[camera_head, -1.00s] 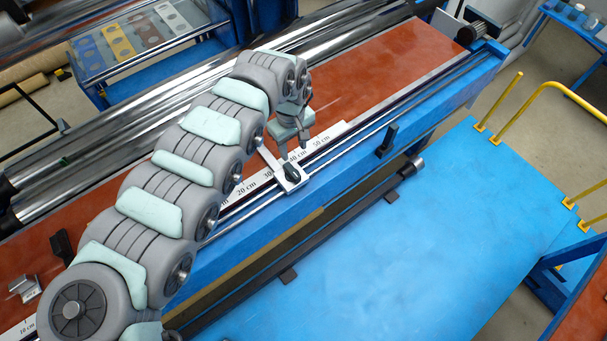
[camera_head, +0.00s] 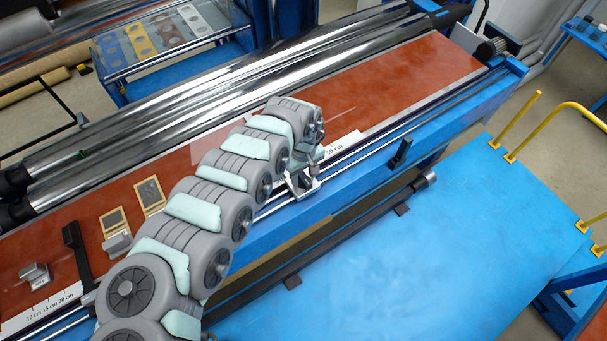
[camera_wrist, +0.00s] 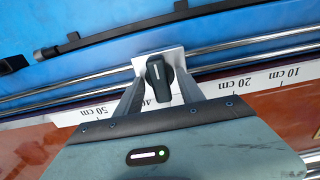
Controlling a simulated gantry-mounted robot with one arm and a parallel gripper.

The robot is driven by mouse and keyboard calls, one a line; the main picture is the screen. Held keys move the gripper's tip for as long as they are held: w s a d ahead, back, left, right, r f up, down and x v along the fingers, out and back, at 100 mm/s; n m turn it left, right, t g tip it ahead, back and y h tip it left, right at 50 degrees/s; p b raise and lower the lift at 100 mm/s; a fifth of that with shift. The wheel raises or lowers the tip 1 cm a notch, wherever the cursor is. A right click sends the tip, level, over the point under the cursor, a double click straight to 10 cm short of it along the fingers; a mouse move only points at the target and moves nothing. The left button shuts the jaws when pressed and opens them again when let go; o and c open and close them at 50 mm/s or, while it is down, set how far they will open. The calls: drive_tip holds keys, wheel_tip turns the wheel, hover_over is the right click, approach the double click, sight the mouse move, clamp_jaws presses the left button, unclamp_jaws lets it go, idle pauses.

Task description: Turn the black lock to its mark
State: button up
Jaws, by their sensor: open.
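The black lock (camera_wrist: 158,74) is a dark knob with a short white line on its face. It sits on a pale metal plate (camera_wrist: 176,55) on the rail slider. Its handle points roughly up and down in the wrist view. My gripper (camera_wrist: 160,82) is open, one finger on each side of the lock; I cannot tell whether either finger touches it. In the head view my gripper (camera_head: 303,174) is down at the slider plate (camera_head: 302,192) and hides most of the lock. I cannot make out the mark.
A white ruler strip (camera_wrist: 236,84) runs beside the twin rails (camera_wrist: 240,47). The red-brown board (camera_head: 400,85) and steel rollers (camera_head: 230,80) lie behind. A black lever (camera_head: 400,153) stands farther right along the rail.

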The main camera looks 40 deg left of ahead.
drive_tip(key=shift+c, duration=0.5)
clamp_jaws()
drive_tip(key=shift+r, duration=0.1)
drive_tip(key=m+p, duration=0.2)
drive_tip(key=shift+r+m, duration=0.15)
drive_tip(key=shift+m, duration=0.25)
drive_tip(key=m+p, duration=0.3)
drive_tip(key=m, duration=0.2)
drive_tip(key=m+p, duration=0.1)
drive_tip(key=m, duration=0.3)
drive_tip(key=shift+m, duration=0.4)
drive_tip(key=m, duration=0.5)
drive_tip(key=shift+f+p, duration=0.2)
drive_tip(key=shift+p, duration=0.1)
drive_tip(key=shift+m, duration=0.3)
